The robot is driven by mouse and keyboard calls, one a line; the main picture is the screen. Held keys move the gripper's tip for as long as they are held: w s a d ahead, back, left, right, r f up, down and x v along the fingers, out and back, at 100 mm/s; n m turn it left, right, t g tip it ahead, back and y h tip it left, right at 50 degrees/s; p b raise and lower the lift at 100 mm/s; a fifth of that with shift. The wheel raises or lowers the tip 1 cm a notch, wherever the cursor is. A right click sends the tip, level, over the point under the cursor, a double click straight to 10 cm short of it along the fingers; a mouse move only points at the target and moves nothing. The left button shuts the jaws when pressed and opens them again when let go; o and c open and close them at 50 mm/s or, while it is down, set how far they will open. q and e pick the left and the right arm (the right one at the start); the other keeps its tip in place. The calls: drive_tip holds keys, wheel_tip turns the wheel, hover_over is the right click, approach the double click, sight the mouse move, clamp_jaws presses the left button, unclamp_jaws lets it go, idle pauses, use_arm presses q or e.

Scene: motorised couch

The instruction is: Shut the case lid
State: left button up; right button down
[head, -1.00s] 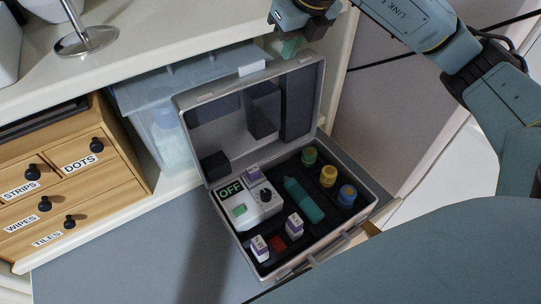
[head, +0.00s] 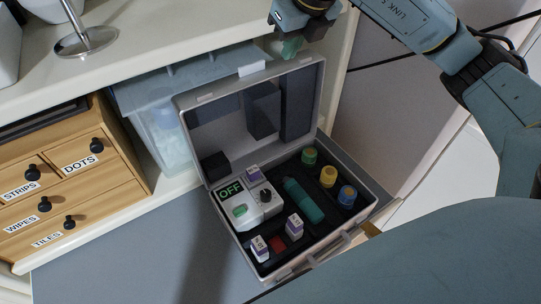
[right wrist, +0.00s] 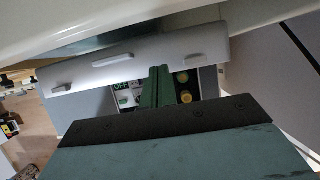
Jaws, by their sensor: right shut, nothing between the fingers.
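The grey case stands open on the grey surface in the head view, its lid (head: 222,97) tilted up at the back and its base (head: 378,196) toward the front. In the base are a control unit reading OFF (head: 231,191), a teal bottle (head: 304,200), several capped vials and small white boxes. My right gripper (head: 290,48) is shut and empty, above and behind the lid's top edge. In the right wrist view the shut green fingers (right wrist: 155,88) show in front of the outer face of the lid (right wrist: 92,77). I cannot tell whether they touch it. My left gripper is not in view.
A translucent blue bin (head: 160,125) stands behind the case at left. A wooden drawer unit (head: 122,190) with labels is further left. A white shelf (head: 160,50) runs above, close to my right gripper. Grey surface (head: 110,260) is free at front left.

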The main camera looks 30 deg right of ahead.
drive_tip(key=shift+f, duration=0.1)
idle(0.6)
drive_tip(key=shift+b+x, duration=0.85)
drive_tip(key=shift+x, duration=0.3)
drive_tip(key=shift+s, duration=0.4)
drive_tip(key=shift+s+d, duration=0.15)
drive_tip(key=shift+s, duration=0.6)
drive_tip(key=shift+s+b, duration=0.1)
drive_tip(key=shift+b, duration=0.2)
drive_tip(key=shift+s, duration=0.35)
drive_tip(key=shift+s+d+b, duration=0.1)
drive_tip(key=shift+s+b, duration=0.35)
drive_tip(key=shift+s, duration=0.55)
drive_tip(key=shift+s, duration=0.25)
